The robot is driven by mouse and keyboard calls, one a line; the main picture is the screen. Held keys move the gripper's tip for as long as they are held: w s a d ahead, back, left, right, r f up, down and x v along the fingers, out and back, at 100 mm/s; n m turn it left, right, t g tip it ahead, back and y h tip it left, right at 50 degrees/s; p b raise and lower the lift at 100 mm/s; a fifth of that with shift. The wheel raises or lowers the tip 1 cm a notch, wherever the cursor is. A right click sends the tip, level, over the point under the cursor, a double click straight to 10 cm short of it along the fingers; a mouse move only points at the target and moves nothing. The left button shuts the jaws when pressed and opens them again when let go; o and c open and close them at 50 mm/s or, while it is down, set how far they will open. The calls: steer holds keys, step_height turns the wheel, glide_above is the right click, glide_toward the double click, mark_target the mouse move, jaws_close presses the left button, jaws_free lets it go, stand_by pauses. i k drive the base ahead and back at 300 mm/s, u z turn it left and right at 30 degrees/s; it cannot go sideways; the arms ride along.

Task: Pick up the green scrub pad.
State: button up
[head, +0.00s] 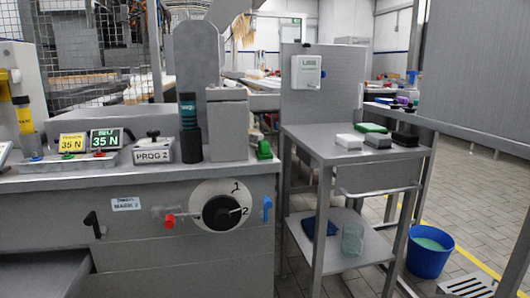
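A green scrub pad (371,127) lies flat near the back of the top of a grey metal side table (333,169). A white pad (349,141), a grey pad (378,142) and a black pad (404,138) lie in front of it and to its right. The green pad looks fully on the table and nothing covers its top. My gripper is not in view.
A grey machine bench with a dial (221,213) stands left of the table. A grey back panel with a white box (306,72) rises behind the table. A blue bucket (427,254) stands on the floor at right.

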mark_target(263, 152)
steer(key=u, duration=1.7)
steer(key=k, duration=1)
steer(key=z, duration=1.65)
steer(key=i, duration=1.9)
steer(key=u, duration=0.65)
